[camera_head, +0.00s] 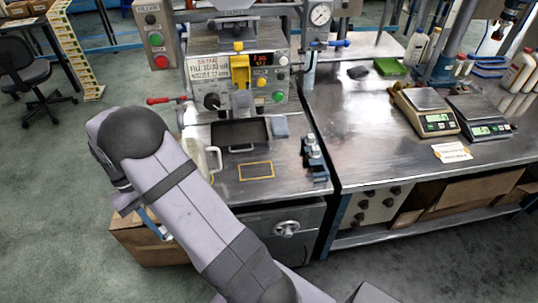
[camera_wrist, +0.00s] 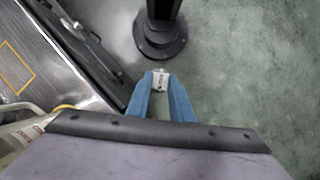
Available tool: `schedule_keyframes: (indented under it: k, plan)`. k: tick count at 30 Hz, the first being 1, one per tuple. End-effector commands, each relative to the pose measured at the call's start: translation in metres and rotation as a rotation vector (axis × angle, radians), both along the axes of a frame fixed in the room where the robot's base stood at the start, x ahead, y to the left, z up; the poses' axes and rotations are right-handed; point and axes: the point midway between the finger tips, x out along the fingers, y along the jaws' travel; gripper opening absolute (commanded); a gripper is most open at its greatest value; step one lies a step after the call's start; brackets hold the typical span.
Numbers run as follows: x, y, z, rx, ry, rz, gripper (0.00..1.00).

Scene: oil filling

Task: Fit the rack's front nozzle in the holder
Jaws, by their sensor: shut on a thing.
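My gripper (camera_wrist: 160,84) shows in the wrist view with its blue fingers closed on a small silver piece, which looks like the nozzle (camera_wrist: 160,77). Grey floor lies below and around it, beside the metal bench. In the head view my arm hides most of the gripper; only a bit of blue (camera_head: 152,224) shows at the arm's left. The blue rack (camera_head: 317,172) stands on the bench's right side with metallic parts on it. A yellow fitting (camera_head: 240,72) is on the filling machine's front; I cannot tell whether it is the holder.
A black tray (camera_head: 239,134) and a yellow outlined rectangle (camera_head: 256,170) are on the bench. A pale jug (camera_head: 209,158) stands at its left, beside my arm. A red-handled lever (camera_head: 165,100) sticks out left. Two scales stand on the right table.

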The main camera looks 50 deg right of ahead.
Motion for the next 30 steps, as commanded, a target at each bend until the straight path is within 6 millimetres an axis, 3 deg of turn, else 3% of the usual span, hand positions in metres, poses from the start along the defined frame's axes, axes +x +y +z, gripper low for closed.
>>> schedule_keyframes:
  k: [7,14,20,24,30]
  plan:
    - [-0.015,-0.080,-0.001,0.000,0.000,-0.223,0.00]
    - [-0.050,-0.169,0.000,-0.001,-0.001,-0.482,0.00]
    - [-0.094,-0.246,0.003,-0.001,-0.001,-0.682,0.00]
    - [-0.134,-0.299,0.007,0.000,-0.001,-0.795,0.00]
    - [-0.189,-0.365,0.014,-0.002,-0.002,-0.797,0.00]
